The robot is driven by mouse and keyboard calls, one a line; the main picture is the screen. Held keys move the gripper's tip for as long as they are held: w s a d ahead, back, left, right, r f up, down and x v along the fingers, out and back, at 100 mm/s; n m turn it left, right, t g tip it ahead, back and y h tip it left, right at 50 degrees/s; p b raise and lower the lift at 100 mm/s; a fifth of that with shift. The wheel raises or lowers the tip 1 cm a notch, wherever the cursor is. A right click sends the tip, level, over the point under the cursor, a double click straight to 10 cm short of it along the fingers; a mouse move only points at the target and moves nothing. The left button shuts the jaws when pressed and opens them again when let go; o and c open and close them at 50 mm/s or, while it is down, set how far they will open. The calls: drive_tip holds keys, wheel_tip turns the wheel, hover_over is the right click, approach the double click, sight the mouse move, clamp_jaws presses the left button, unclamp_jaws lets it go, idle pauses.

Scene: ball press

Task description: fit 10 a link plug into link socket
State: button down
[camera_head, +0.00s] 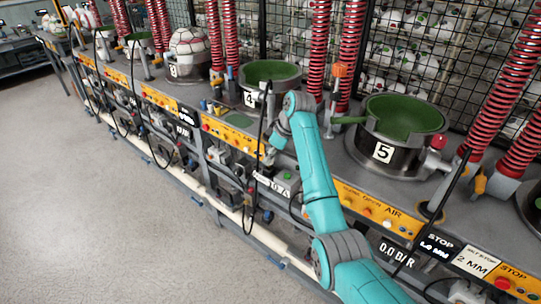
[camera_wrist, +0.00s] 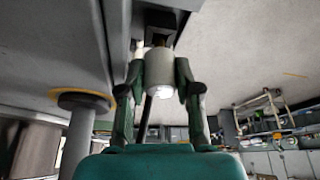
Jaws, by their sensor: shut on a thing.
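In the wrist view, my gripper (camera_wrist: 160,74) is shut on a pale cylindrical plug (camera_wrist: 159,68), one green finger on each side. The plug's far end is close to a dark block (camera_wrist: 158,20) under a grey overhang; I cannot tell whether it is in a socket or only near it. In the head view, a small grey box (camera_head: 286,181) with a label partly reading "0 A" sits below the bench edge, left of my teal arm. The gripper's jaws and the plug cannot be made out there.
The bench carries press number 5 (camera_head: 396,127) at right and press number 4 (camera_head: 268,80) at centre. Red coiled hoses hang above. A black cable (camera_head: 258,150) loops down the front. The floor (camera_head: 90,200) is clear.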

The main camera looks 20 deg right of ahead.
drive_tip(key=shift+f, duration=0.2)
drive_tip(key=shift+f, duration=0.25)
drive_tip(key=shift+f, duration=0.25)
drive_tip(key=shift+f, duration=0.2)
drive_tip(key=c, duration=0.7)
unclamp_jaws()
drive_tip(key=shift+d, duration=0.1)
drive_tip(key=shift+r, duration=0.1)
